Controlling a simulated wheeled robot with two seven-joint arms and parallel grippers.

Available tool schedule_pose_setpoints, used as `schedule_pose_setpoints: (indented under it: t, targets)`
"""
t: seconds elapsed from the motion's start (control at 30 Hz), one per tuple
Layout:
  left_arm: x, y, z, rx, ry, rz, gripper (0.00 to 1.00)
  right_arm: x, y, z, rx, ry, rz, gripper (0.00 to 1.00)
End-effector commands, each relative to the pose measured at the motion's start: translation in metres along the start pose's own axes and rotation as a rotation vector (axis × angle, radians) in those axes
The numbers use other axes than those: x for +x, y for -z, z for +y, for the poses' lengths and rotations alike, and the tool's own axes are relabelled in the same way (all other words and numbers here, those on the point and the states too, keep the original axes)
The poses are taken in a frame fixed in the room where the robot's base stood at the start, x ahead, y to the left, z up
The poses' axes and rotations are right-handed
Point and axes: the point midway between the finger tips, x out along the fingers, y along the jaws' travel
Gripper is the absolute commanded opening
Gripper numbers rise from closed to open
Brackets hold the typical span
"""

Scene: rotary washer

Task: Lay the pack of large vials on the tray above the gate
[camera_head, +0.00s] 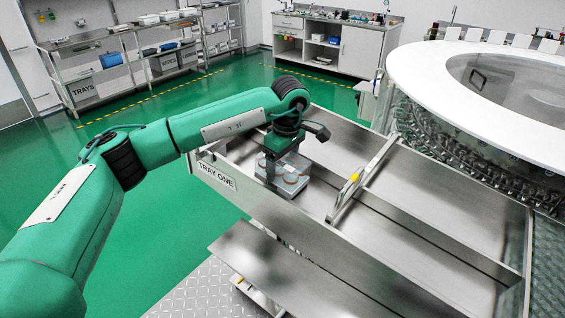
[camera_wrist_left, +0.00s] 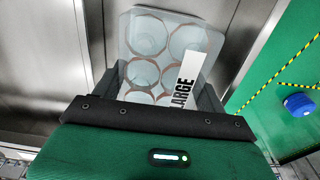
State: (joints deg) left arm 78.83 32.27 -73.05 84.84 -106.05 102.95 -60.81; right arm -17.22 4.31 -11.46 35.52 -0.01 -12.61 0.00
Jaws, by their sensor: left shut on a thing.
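The pack of large vials (camera_head: 290,180) is a clear block with round vials inside, at the near left part of the metal tray (camera_head: 213,172) labelled TRAY ONE. It also shows in the left wrist view (camera_wrist_left: 148,35) with a white LARGE label. My left gripper (camera_head: 270,168) is shut on the pack from above. I cannot tell whether the pack touches the tray floor. My right gripper is not in view.
The large round washer (camera_head: 420,70) with a white rim stands at the right, past the tray. Bare tray floor (camera_head: 420,190) lies right of the gate. Shelves (camera_head: 155,45) and a cabinet (camera_head: 335,42) stand at the back. Green floor is clear at left.

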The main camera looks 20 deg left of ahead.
Motion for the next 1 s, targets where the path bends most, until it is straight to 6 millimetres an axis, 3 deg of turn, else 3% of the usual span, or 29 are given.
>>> schedule_pose_setpoints:
  t: [0.23,0.27,0.37,0.73,0.87,1.0]
  targets:
    - [0.006,0.0,0.0,0.0,-0.001,0.0,0.45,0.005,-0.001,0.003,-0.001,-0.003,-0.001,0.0]
    - [0.004,0.0,0.0,0.0,-0.001,0.0,0.79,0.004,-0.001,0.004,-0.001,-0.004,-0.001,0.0]
    - [0.004,0.0,0.0,0.0,0.0,0.0,0.99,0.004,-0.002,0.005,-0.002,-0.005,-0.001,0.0]
    - [0.001,0.0,0.0,0.0,-0.001,0.0,0.99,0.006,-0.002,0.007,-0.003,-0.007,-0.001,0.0]
    - [-0.015,0.0,0.001,0.0,-0.004,0.0,0.99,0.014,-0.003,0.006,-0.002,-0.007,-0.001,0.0]
    - [-0.046,-0.001,0.001,0.001,-0.006,0.001,0.99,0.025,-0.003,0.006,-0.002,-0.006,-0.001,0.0]
